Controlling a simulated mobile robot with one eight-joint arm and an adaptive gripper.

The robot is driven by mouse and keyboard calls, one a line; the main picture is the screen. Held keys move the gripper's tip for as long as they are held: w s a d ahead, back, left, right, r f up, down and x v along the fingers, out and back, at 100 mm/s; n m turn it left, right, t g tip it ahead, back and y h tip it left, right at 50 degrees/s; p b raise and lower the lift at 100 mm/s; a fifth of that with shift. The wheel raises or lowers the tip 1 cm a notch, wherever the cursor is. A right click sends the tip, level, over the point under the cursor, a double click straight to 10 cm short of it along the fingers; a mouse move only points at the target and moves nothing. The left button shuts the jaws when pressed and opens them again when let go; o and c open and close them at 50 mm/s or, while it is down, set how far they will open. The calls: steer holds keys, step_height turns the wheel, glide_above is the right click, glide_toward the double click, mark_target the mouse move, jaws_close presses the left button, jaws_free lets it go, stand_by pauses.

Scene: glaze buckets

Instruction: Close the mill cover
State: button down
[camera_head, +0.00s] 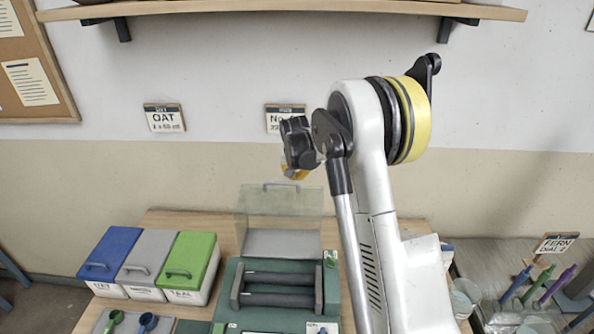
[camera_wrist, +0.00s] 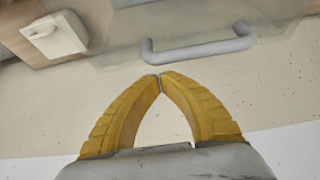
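The mill (camera_head: 275,300) is a green base with two dark rollers, on the wooden table. Its clear cover (camera_head: 280,215) stands raised upright at the back of the mill, with a grey handle (camera_head: 282,185) along its top edge. The handle also shows in the wrist view (camera_wrist: 198,50), just beyond my fingertips. My gripper (camera_head: 296,174) is above the cover's top edge, near the handle and apart from it. In the wrist view the yellow fingers (camera_wrist: 161,77) meet at their tips with nothing between them. My arm hides part of the mill's right side.
Blue (camera_head: 109,254), grey (camera_head: 148,257) and green (camera_head: 190,260) lidded bins stand left of the mill. Scoops (camera_head: 148,321) lie in front of them. A shelf (camera_head: 290,8) is overhead. A side table at right holds coloured tools (camera_head: 537,285).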

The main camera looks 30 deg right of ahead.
steer(key=shift+s+a+r, duration=0.15)
steer(key=shift+s+a, duration=0.1)
steer(key=shift+s, duration=0.2)
steer(key=shift+s+a+r, duration=0.15)
steer(key=shift+s+a, duration=0.05)
steer(key=shift+s, duration=0.2)
